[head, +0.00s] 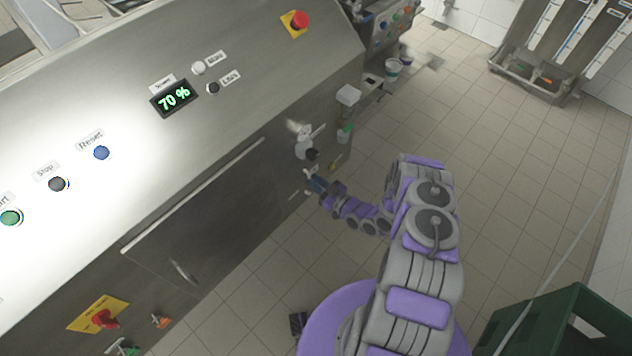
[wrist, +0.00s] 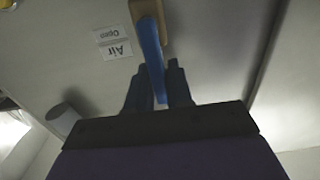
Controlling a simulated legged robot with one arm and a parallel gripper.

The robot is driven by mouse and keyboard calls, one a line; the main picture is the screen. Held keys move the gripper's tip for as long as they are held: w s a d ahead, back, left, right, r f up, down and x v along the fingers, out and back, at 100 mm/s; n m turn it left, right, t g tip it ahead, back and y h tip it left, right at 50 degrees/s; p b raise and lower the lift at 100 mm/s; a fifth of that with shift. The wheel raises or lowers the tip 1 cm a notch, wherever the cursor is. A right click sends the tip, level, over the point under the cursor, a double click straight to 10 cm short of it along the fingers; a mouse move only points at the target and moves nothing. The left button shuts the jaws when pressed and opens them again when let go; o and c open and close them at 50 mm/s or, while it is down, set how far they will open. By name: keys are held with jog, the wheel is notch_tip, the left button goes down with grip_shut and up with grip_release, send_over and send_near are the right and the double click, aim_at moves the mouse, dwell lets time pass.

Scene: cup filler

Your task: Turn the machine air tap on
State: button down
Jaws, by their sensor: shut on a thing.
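The air tap's blue lever (wrist: 151,55) shows in the wrist view, running from a brass-coloured body (wrist: 148,10) down between my two dark fingers. My gripper (wrist: 159,88) is shut on this lever near its free end. A white label (wrist: 114,42) reading "Air" and "Open" appears upside down on the metal panel just left of the tap. In the head view my gripper (head: 314,181) is at the lower right part of the machine's front. The tap is small there and mostly hidden by my gripper.
The steel machine (head: 240,100) fills the left, with a 70 % display (head: 173,97), buttons and a red emergency button (head: 300,19). A grey cylinder (wrist: 62,119) sits left of my fingers. A green crate (head: 560,325) is at lower right. The tiled floor (head: 510,170) is largely clear.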

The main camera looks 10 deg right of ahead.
jog(key=shift+d, duration=0.1)
dwell(0.4)
jog(key=c, duration=1.1)
grip_release()
jog(key=p+v, duration=0.3)
jog(key=v, duration=1.4)
jog(key=shift+d+p, duration=0.2)
jog(key=shift+p, duration=0.1)
